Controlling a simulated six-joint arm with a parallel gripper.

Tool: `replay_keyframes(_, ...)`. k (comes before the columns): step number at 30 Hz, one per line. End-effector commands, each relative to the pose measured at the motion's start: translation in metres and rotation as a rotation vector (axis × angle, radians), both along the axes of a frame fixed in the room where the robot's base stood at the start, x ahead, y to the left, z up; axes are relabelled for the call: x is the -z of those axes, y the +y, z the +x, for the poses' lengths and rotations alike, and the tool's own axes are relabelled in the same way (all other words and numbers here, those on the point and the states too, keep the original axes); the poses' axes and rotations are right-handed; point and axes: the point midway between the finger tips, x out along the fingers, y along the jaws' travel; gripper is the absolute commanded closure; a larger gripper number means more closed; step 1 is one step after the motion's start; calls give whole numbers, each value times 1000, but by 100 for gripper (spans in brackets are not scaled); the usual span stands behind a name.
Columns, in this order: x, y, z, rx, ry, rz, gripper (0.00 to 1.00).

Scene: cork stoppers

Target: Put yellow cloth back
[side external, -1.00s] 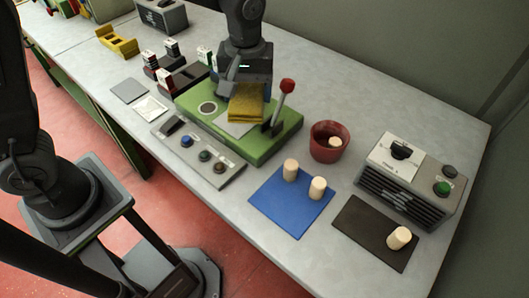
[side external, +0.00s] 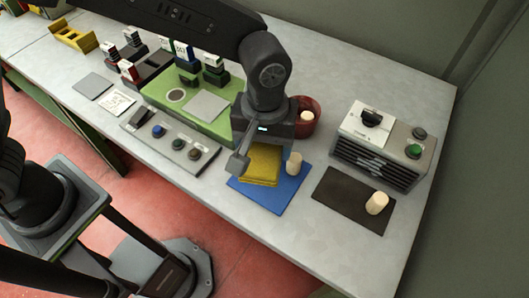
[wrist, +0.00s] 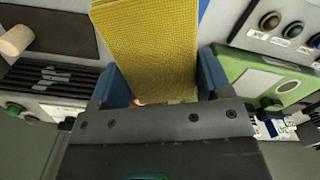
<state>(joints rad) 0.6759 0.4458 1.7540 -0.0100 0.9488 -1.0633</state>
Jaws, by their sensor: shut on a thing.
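The yellow cloth (side external: 262,166) is a folded, textured pad. My gripper (side external: 262,144) is shut on it and holds it over the blue mat (side external: 245,197). In the wrist view the cloth (wrist: 150,45) sits between the two blue fingers of my gripper (wrist: 163,85). I cannot tell whether its lower edge touches the mat. The green base (side external: 160,92) has a bare grey square (side external: 208,104) on top. Its red-knobbed lever is hidden behind my arm.
A cork (side external: 293,164) stands on the blue mat, close right of the cloth. A red pot (side external: 307,124) with a cork inside is just behind my gripper. A dark mat (side external: 340,200) with a cork (side external: 377,203) and a vented box (side external: 375,165) are right. A button panel (side external: 172,140) is left.

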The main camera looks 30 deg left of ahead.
Motion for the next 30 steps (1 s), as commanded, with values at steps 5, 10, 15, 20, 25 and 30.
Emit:
replay_keyframes(5,25,0,-1,-1,3,3,66)
replay_keyframes(10,39,0,0,-1,0,0,66)
replay_keyframes(15,39,0,0,-1,0,-1,66)
replay_keyframes(20,41,0,0,-1,0,0,66)
replay_keyframes(25,46,0,0,-1,1,1,66)
replay_keyframes(30,51,0,0,-1,1,1,66)
